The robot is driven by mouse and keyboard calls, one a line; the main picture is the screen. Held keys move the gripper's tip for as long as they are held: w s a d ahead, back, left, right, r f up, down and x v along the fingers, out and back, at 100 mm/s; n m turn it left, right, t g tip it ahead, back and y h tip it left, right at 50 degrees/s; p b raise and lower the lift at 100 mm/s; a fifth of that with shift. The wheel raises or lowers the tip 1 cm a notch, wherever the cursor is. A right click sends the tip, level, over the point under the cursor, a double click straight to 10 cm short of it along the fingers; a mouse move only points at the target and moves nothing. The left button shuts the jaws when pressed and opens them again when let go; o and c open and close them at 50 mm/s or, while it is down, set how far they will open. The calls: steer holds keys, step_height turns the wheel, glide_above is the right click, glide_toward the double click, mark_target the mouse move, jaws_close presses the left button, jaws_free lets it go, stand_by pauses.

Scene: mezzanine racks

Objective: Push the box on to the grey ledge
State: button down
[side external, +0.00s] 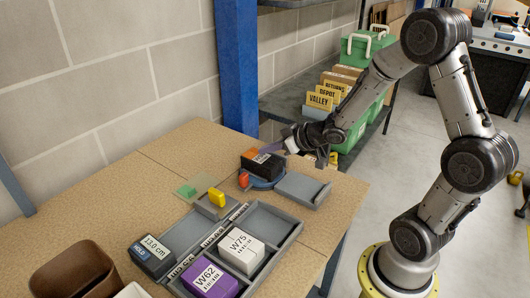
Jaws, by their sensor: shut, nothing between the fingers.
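A black box with an orange face (262,163) sits on a blue base (261,182) toward the back right of the table. The grey ledge (304,189) is a shallow grey tray-like piece just right of it, with its right rim near the table edge. The box is beside the ledge, not on it. My gripper (275,147) is shut and empty, low at the far side of the box. It is too small to tell whether the fingers touch the box.
A grey tray (289,235) in front holds a white W75 box (241,250) and a purple W62 box (211,280). A dark 13.0 cm box (152,257) and brown bin (75,270) stand left. A blue post (237,65) rises behind the table. The table's left-back is clear.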

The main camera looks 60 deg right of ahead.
steer(key=shift+w+f, duration=0.45)
steer(key=shift+w, duration=0.05)
steer(key=shift+f, duration=0.4)
